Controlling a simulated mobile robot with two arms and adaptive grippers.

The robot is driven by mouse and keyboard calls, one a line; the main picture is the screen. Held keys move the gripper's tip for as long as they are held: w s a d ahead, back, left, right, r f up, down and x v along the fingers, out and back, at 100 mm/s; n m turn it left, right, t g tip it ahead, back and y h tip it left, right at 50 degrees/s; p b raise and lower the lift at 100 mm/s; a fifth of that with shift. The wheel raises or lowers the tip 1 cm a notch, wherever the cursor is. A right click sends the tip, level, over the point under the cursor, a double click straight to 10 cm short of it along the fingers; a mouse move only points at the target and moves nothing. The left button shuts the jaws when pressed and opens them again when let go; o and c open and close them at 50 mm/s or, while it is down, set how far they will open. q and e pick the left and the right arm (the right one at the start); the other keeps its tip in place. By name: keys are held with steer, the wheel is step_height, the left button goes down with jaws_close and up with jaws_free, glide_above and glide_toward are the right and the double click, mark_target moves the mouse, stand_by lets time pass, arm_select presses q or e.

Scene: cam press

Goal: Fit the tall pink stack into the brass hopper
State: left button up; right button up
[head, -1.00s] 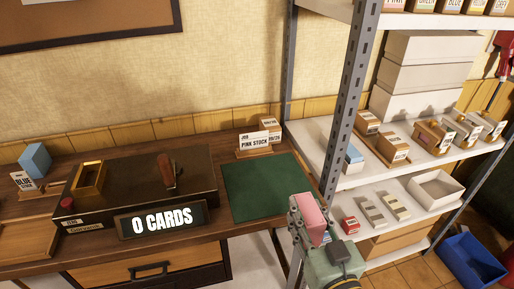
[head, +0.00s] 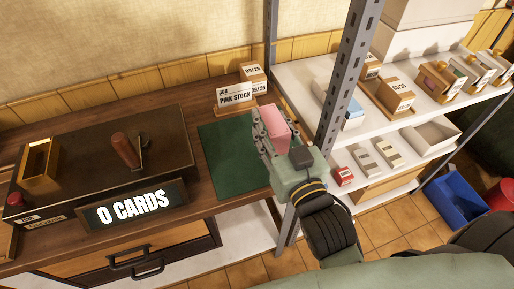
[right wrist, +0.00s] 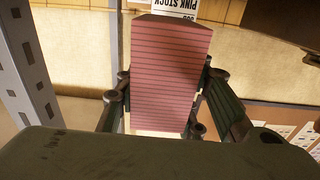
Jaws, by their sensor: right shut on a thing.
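The tall pink stack (head: 274,127) is in my right gripper (head: 268,132), which is shut on it. In the head view it stands above the right part of the green mat, near the shelf post. The right wrist view shows the stack (right wrist: 168,75) as many thin pink layers between the two fingers (right wrist: 165,100). The brass hopper (head: 40,164) is an open-topped brass frame at the left end of the dark press, far to the left of the stack. My left gripper is not in view.
The dark press (head: 95,150) has a lever (head: 125,150) and a sign (head: 134,205) reading "0 CARDS". A "PINK STOCK" sign (head: 236,97) stands behind the green mat (head: 215,150). A grey shelf post (head: 345,80) rises close on the right, beside loaded shelves.

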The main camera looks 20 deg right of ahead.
steer(key=f, duration=0.1)
steer(key=w+a+f, duration=0.1)
steer(key=f, duration=0.1)
steer(key=w+a+f, duration=0.1)
steer(key=f, duration=0.1)
steer(key=shift+w+a, duration=0.2)
steer(key=shift+w, duration=0.05)
steer(key=shift+f, duration=0.35)
steer(key=o, duration=0.9)
steer(key=shift+f, duration=0.3)
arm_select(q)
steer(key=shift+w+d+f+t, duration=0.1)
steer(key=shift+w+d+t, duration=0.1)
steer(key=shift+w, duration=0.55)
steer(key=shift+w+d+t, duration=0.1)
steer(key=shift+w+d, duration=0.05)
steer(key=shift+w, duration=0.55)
arm_select(e)
steer(key=o, duration=0.5)
steer(key=shift+c, duration=0.2)
steer(key=shift+r, duration=0.1)
